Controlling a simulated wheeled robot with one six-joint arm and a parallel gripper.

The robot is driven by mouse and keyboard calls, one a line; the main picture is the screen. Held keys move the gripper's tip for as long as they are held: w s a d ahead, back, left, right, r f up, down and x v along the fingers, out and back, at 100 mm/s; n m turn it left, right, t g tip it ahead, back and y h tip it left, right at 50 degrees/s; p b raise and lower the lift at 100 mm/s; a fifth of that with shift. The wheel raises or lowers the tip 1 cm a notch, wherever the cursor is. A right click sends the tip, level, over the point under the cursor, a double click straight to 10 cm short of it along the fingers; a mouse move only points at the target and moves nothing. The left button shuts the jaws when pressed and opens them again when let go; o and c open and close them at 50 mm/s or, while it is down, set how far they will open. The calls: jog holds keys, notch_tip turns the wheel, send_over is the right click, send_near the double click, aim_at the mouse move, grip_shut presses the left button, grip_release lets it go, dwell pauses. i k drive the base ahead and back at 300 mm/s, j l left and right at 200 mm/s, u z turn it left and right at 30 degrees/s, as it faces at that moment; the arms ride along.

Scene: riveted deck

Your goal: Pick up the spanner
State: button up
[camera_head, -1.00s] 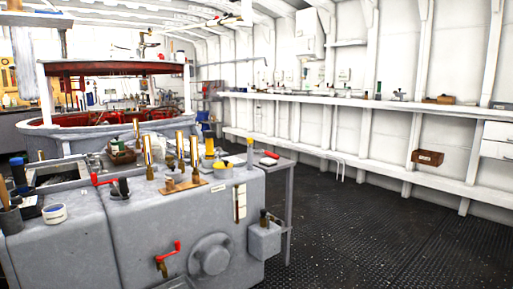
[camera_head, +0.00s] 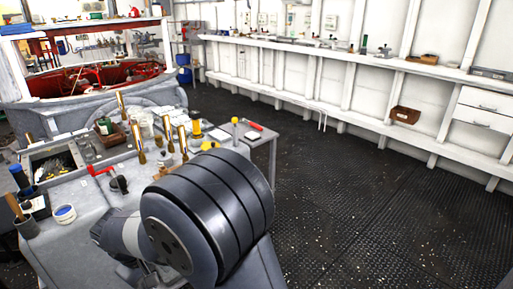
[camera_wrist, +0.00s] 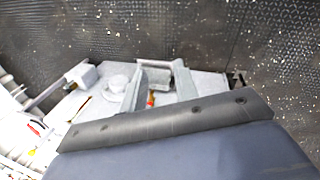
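I cannot make out a spanner for certain in either view. My gripper (camera_wrist: 158,74) shows in the wrist view as two grey fingers with a gap between them, and nothing is visibly held. Beyond the gap is a red-handled fitting (camera_wrist: 151,99) on the grey cabinet. In the head view my gripper is not visible; my dark banded arm link covers the cabinet's front right part. A small red-handled item (camera_head: 255,126) lies on the side table, too small to name.
The grey cabinet top (camera_head: 85,215) holds several brass cylinders (camera_head: 138,143), a red crank (camera_head: 102,171) and a white-and-blue tub (camera_head: 65,214). A long white shelf (camera_head: 300,51) lines the wall, with a brown box (camera_head: 405,115) below. The black floor (camera_head: 350,200) at right is clear.

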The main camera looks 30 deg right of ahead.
aim_at(250, 124)
jog(key=i+l+z, duration=0.5)
jog(key=i+z, duration=0.2)
jog(key=i, duration=0.2)
jog(key=i+l+z, duration=0.1)
jog(key=i+z, duration=0.25)
jog(key=i+u, duration=0.1)
jog(key=i, duration=0.35)
jog(key=i+l+u, duration=0.1)
jog(key=i, duration=0.4)
jog(key=i+l+u, duration=0.1)
jog(key=i, duration=0.35)
jog(key=i+l+u, duration=0.1)
jog(key=i+l, duration=0.15)
jog(key=i, duration=0.2)
